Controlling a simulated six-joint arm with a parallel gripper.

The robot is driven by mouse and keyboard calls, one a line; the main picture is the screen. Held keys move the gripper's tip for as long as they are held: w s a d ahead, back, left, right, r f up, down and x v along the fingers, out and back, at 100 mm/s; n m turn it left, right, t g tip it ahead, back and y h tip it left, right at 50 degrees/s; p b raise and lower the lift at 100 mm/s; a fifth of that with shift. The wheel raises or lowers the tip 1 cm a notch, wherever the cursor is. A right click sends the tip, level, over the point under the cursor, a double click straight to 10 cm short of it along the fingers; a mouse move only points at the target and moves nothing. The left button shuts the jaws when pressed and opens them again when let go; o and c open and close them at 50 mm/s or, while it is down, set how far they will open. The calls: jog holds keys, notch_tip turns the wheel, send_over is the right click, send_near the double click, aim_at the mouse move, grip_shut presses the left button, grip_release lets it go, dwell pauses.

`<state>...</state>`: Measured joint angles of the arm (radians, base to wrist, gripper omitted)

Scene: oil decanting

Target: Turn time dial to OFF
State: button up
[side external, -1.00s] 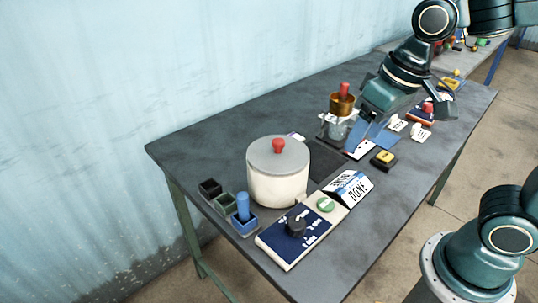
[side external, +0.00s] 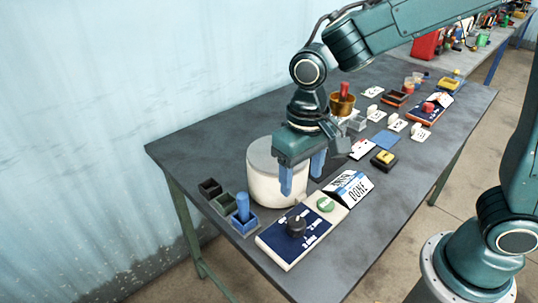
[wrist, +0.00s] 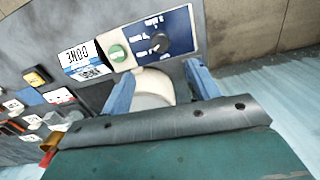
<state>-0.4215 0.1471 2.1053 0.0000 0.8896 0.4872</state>
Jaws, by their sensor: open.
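The time dial is a dark knob (side external: 296,225) on a blue panel (side external: 282,247) at the table's near edge. In the wrist view the dial (wrist: 160,43) shows near the top centre, with small white labels that I cannot read. My gripper (side external: 302,184) is open and empty, with blue fingers pointing down. It hangs above and behind the dial, in front of the white pot (side external: 268,180), apart from the dial. In the wrist view the fingers (wrist: 162,95) frame part of the pot, and the dial lies beyond them.
A green knob (side external: 325,204) sits beside the dial, next to a DONE sign (side external: 349,187). A blue cylinder stands in a blue holder (side external: 246,222) to the left. A yellow button (side external: 384,158) is at the right. Bare table lies to the right of the panel.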

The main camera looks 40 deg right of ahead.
aim_at(297, 222)
jog(key=shift+f, duration=6.85)
jog(key=c, duration=1)
